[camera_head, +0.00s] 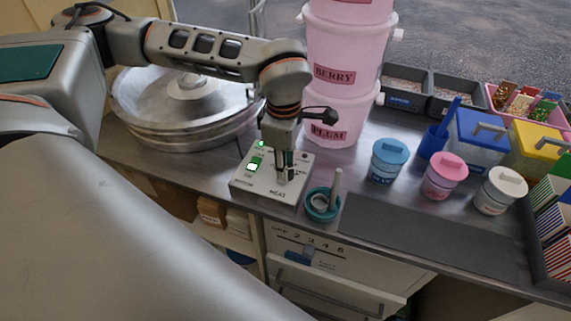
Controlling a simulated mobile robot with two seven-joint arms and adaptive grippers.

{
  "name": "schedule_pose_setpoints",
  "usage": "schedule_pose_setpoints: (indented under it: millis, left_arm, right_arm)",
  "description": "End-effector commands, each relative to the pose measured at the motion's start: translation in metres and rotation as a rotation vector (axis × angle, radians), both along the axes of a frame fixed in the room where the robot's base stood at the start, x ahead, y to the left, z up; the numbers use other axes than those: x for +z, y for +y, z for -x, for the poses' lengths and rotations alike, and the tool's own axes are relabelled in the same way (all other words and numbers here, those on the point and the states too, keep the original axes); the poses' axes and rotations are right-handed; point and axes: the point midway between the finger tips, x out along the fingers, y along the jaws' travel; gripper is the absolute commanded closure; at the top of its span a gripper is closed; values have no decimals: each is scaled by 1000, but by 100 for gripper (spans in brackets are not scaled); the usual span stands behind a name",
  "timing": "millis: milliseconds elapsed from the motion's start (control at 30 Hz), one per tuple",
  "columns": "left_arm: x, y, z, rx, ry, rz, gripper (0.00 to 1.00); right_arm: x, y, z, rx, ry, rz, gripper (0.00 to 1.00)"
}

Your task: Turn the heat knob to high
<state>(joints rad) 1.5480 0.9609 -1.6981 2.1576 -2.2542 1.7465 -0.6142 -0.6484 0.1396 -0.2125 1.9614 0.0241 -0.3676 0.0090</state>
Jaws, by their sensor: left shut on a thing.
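The control box (270,188) is a pale box with a lit green switch, lying on the metal counter near its front edge. It carries the label "HEAT" on its front part. My left gripper (286,174) comes down from above onto the box's top face, with its fingers shut on the heat knob. The knob is mostly hidden by the fingers, so its pointer and setting cannot be read. My right gripper is not in view.
A round metal floss pan (135,100) stands behind the box at left. Pink tubs (335,100) labelled BERRY and PLUM stand behind it. A teal cup (319,210) with a pale stick is close at right. Lidded jars (388,165) stand further right. A dark mat (430,235) lies bare in front.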

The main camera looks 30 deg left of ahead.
Motion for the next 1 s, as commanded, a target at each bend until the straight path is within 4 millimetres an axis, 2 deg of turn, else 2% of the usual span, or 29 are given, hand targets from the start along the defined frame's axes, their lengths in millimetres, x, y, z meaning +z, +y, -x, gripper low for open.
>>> schedule_pose_setpoints:
  millis: [33,67,100,433,567,667,1000]
  left_arm:
    - [2,0,-2,0,-5,1,96]
    - [2,0,-1,0,-5,1,67]
    - [2,0,-1,0,-5,1,58]
    - [1,0,-1,0,-2,0,58]
    - [8,0,-1,0,-3,1,58]
    - [23,0,0,0,-5,1,58]
    - [91,-1,3,0,-7,1,58]
  right_arm:
    - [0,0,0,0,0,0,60]
    - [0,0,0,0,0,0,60]
    - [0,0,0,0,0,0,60]
    - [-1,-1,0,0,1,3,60]
    - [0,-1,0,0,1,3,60]
    - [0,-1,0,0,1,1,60]
    - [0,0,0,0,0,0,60]
